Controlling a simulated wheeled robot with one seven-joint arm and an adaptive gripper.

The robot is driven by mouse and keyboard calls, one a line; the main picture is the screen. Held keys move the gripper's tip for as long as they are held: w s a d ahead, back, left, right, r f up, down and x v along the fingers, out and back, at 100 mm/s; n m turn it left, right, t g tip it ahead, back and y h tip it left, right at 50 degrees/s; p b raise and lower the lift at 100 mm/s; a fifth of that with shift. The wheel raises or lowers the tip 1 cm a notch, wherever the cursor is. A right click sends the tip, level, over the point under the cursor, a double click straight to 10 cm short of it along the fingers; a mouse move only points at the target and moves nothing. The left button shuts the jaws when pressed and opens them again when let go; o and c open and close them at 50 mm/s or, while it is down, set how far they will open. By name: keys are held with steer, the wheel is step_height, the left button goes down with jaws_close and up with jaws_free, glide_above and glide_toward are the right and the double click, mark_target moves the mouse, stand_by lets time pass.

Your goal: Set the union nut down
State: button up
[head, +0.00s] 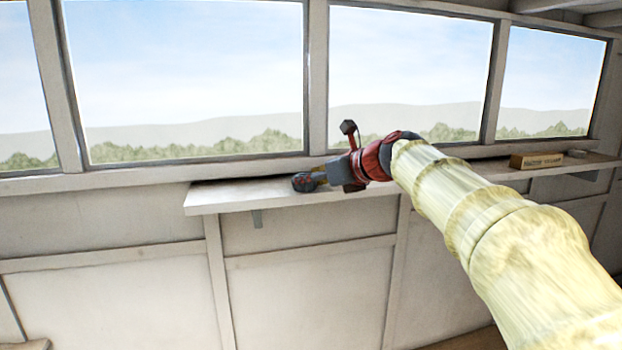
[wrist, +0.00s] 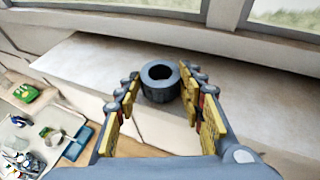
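The union nut (wrist: 161,83) is a dark blue-grey ribbed ring with a round hole, seen in the wrist view between my fingertips. My gripper (wrist: 160,86) has its yellow-padded fingers against the nut's left and right sides, so it looks shut on it. In the head view my gripper (head: 305,182) is at the white window shelf (head: 235,197), near its left part. The nut is over or on the shelf; I cannot tell whether its underside touches.
The shelf around the nut is clear in the wrist view, with the window wall close behind. A small tan box (head: 536,161) and a greyish object (head: 577,154) are far right on the shelf. A tray with green and blue items (wrist: 45,130) lies lower left in the wrist view.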

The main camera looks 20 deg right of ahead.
steer(key=o, duration=0.3)
steer(key=shift+w, duration=0.1)
steer(key=shift+s+d+r, duration=0.1)
steer(key=shift+s+r, duration=0.1)
steer(key=b+v, duration=0.1)
steer(key=v, duration=1)
steer(key=shift+s+d+b, duration=0.15)
steer(key=shift+s+b, duration=0.1)
steer(key=shift+b, duration=0.15)
steer(key=shift+r, duration=0.1)
